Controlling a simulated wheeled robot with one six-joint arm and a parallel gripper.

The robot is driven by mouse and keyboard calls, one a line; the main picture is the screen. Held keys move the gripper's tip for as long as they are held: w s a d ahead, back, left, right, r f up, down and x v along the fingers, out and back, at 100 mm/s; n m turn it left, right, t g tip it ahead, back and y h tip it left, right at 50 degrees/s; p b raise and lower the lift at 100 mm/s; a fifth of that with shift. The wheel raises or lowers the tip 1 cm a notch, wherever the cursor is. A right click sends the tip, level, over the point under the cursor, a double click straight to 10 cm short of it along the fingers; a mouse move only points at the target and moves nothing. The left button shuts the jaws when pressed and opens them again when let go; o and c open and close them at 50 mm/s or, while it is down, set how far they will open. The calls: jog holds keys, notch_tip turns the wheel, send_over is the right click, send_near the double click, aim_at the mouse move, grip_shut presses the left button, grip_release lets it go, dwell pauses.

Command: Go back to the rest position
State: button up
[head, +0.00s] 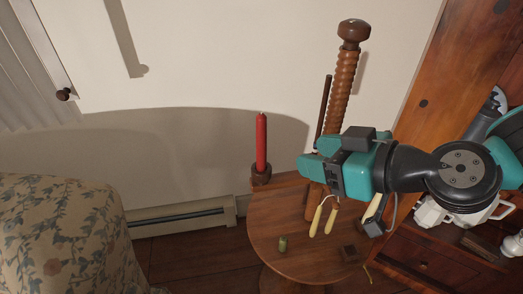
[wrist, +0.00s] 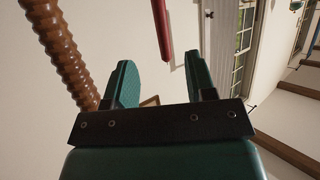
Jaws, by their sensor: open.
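My gripper (head: 306,160) is above the right part of the round wooden table (head: 262,236) in the head view, pointing left. In the wrist view its two teal fingers (wrist: 160,82) stand apart with nothing between them. A red candle (head: 261,143) stands upright in a dark holder (head: 261,175) at the table's back left, apart from the fingers. The candle's red shaft also shows at the top of the wrist view (wrist: 161,28). A ridged wooden post (head: 342,90) rises behind my gripper and shows at the left of the wrist view (wrist: 66,52).
Yellow-handled tools (head: 324,219), a small olive-green object (head: 283,244) and a small dark block (head: 349,254) are on or over the table. A wooden cabinet with white pots (head: 436,213) stands right. A floral armchair (head: 62,240) is left. Air left of the candle is free.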

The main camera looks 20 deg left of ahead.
jog(key=shift+b+v, duration=2.25)
jog(key=shift+b, duration=0.55)
jog(key=s+d+f+m+g+h, duration=0.25)
jog(key=s+d+h, duration=0.2)
jog(key=d, duration=0.25)
jog(key=s+d+f+m+g+h, duration=0.1)
jog(key=s+d+m+g+h, duration=0.1)
jog(key=s+d+m+h, duration=0.4)
notch_tip(320, 180, up, 20)
jog(key=w+d+n+y+p, duration=0.1)
jog(key=y+p, duration=0.1)
jog(key=p, duration=1.8)
jog(key=shift+r+n+p, duration=0.25)
jog(key=shift+n+p, duration=0.05)
jog(key=shift+n, duration=0.05)
